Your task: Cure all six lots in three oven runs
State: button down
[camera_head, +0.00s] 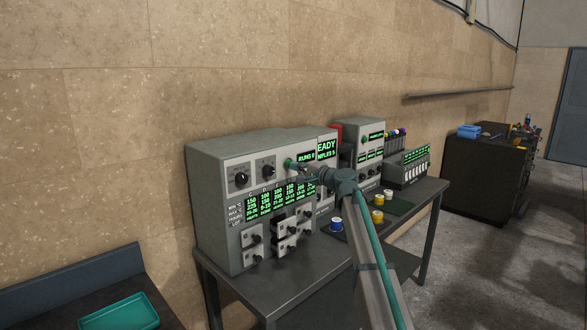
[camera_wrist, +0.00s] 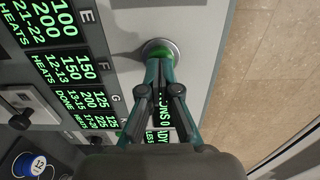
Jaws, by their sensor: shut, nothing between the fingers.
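The grey oven cabinet (camera_head: 221,180) stands on the table against the wall, with two dials, green readouts and several small knobbed drawers (camera_head: 251,236). One upper drawer (camera_head: 281,229) looks pulled out a little. My gripper (camera_head: 297,166) is shut and empty at the green round button (camera_head: 288,163) on the panel. In the wrist view, my fingertips (camera_wrist: 159,66) overlap the green button (camera_wrist: 159,48); I cannot tell whether they press it. A blue-rimmed lot (camera_head: 336,224) and yellow lots (camera_head: 378,216) stand on the table. The blue lot, marked 12, also shows in the wrist view (camera_wrist: 28,166).
The readout columns (camera_wrist: 82,70) show HEATS and DONE. Further right stand a second grey instrument (camera_head: 363,140) and a rack with a green display (camera_head: 407,165). A dark cabinet (camera_head: 485,170) with a blue bin is at the back right. A teal tray (camera_head: 122,314) lies front left.

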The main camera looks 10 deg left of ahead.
jog(key=b+v, duration=0.2)
jog(key=v, duration=1)
jog(key=shift+b, duration=0.4)
jog(key=s+d+f+n+g+h, duration=0.25)
jog(key=s+f, duration=0.55)
jog(key=f, duration=1)
jog(key=s+d+f+n+g+h, duration=0.1)
jog(key=s+d+f+g+h, duration=0.45)
jog(key=f, duration=1.15)
jog(key=s+d+f+n+h, duration=0.1)
jog(key=s+f+n, duration=0.1)
jog(key=s+f, duration=1.2)
jog(key=s+d+f+n+g+h, duration=0.1)
jog(key=s+d+f+g+h, duration=0.15)
jog(key=s+f, duration=0.65)
jog(key=s+d+f+n+g+h, duration=0.15)
jog(key=s+d+f, duration=0.25)
jog(key=s+f, duration=0.55)
jog(key=s+d+f+g, duration=0.1)
jog(key=s+f+g, duration=0.1)
jog(key=s, duration=0.7)
jog(key=s+d+f+g, duration=0.2)
jog(key=s+f, duration=0.3)
jog(key=s, duration=0.4)
jog(key=s+d+f+g+h, duration=0.1)
jog(key=s+f, duration=0.3)
jog(key=s, duration=0.5)
jog(key=shift+d+f+g, duration=0.15)
jog(key=shift+d+g, duration=0.1)
jog(key=shift+g, duration=0.35)
